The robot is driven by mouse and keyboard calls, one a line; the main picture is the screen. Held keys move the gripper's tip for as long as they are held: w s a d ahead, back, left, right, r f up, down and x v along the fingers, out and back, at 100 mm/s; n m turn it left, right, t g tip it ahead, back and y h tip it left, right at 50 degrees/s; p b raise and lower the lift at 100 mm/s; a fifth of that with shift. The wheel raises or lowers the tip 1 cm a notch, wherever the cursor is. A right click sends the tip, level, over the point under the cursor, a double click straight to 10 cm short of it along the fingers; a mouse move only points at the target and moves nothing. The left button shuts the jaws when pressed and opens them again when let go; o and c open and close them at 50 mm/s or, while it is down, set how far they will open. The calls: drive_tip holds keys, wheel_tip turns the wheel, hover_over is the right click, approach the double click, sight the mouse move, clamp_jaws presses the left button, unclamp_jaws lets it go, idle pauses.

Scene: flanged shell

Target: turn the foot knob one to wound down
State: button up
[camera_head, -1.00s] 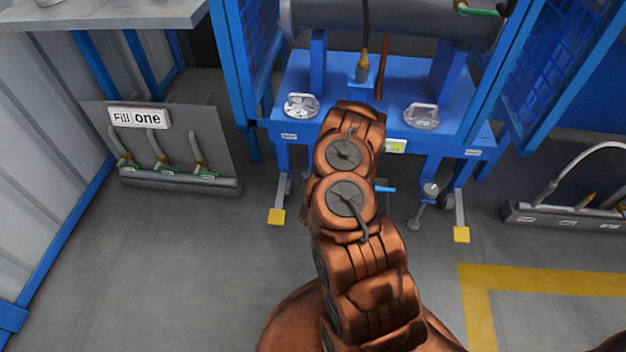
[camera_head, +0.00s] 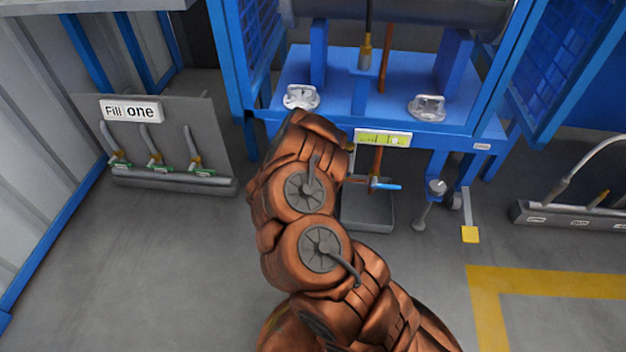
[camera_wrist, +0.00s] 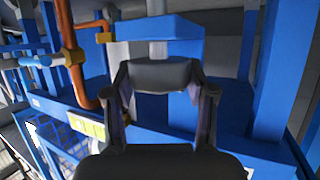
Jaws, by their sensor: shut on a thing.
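In the wrist view my gripper (camera_wrist: 160,80) has one finger on each side of a dark grey round knob (camera_wrist: 160,73) and is shut on it. A pale stem (camera_wrist: 158,48) rises from the knob into a blue leg block (camera_wrist: 158,28). No label shows on the knob, so its number cannot be read. In the head view my arm hides the gripper, the held knob and the left front foot of the blue stand (camera_head: 350,95). The right front foot knob (camera_head: 437,187) shows clear of my arm.
A grey tray (camera_head: 368,215) and a blue valve handle (camera_head: 386,186) lie just right of my arm. A "Fill one" panel (camera_head: 200,125) with several hoses stands left. Open mesh doors (camera_head: 565,75) flank the stand. The floor at left is clear.

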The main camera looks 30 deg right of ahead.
drive_tip(key=shift+w+m+g+h+b, duration=0.15)
drive_tip(key=shift+m+g+h+b, duration=0.45)
drive_tip(key=shift+m+g+b, duration=1.4)
drive_tip(key=shift+b, duration=0.35)
drive_tip(key=shift+r+g, duration=0.1)
drive_tip(key=shift+g, duration=0.2)
drive_tip(key=o, duration=1.2)
drive_tip(key=shift+c, duration=0.2)
drive_tip(key=v, duration=1.2)
